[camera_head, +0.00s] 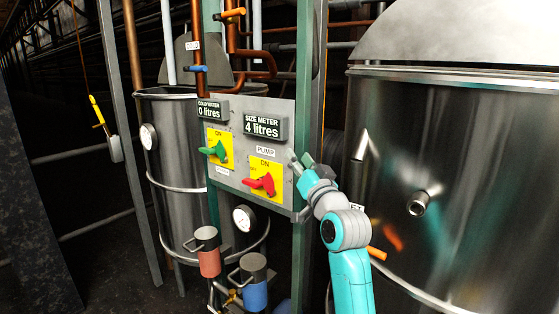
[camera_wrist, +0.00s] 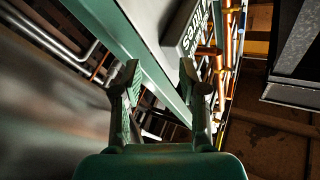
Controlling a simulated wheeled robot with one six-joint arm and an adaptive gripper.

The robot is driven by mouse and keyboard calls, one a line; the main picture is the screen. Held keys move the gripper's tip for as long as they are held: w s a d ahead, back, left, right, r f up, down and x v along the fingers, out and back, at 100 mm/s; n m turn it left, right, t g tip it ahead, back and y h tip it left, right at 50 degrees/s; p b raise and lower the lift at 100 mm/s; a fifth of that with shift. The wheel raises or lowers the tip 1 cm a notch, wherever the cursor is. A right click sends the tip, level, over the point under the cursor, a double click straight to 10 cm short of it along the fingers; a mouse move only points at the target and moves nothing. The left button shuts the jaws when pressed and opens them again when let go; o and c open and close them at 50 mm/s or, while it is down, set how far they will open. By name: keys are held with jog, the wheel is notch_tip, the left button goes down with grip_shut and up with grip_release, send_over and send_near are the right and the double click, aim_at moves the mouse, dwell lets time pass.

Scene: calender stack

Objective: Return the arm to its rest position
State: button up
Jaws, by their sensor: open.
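My gripper (camera_head: 299,161) is at the end of my turquoise and grey arm, in front of the right edge of the grey control panel (camera_head: 226,186) in the head view. In the wrist view my gripper (camera_wrist: 162,85) has its two dark fingers apart with nothing between them. Beyond the fingers are a green post (camera_wrist: 128,50) and the tilted edge of a meter display (camera_wrist: 187,30). The head view does not show clearly whether the fingers touch the panel.
The panel carries a green switch (camera_head: 215,151) and a red switch (camera_head: 264,183). The meters read 0 litres and 4 litres. A large steel tank (camera_head: 470,180) stands close to the right of my arm. Red (camera_head: 209,262) and blue (camera_head: 254,294) cylinders sit below the panel.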

jog(key=s+d+f+h, duration=0.15)
jog(key=s+f, duration=0.35)
jog(key=f, duration=0.5)
jog(key=s+d+f+m+g+h, duration=0.1)
jog(key=s+d+f, duration=0.3)
jog(key=f, duration=0.6)
jog(key=s+d+f+h, duration=0.1)
jog(key=s+f, duration=0.5)
jog(key=f, duration=0.4)
jog(key=s+d+f+g+h, duration=0.1)
jog(key=s+d+f, duration=0.1)
jog(key=s+f, duration=0.6)
jog(key=s+d+f+g+h, duration=0.15)
jog(key=s+f, duration=0.25)
jog(key=s, duration=0.7)
jog(key=s+d+r+g, duration=0.1)
jog(key=s, duration=1.4)
jog(key=s+d+r+n+g+h, duration=0.1)
jog(key=s+d, duration=0.1)
jog(key=s, duration=1.4)
jog(key=shift+d+n, duration=0.25)
jog(key=shift+n, duration=0.05)
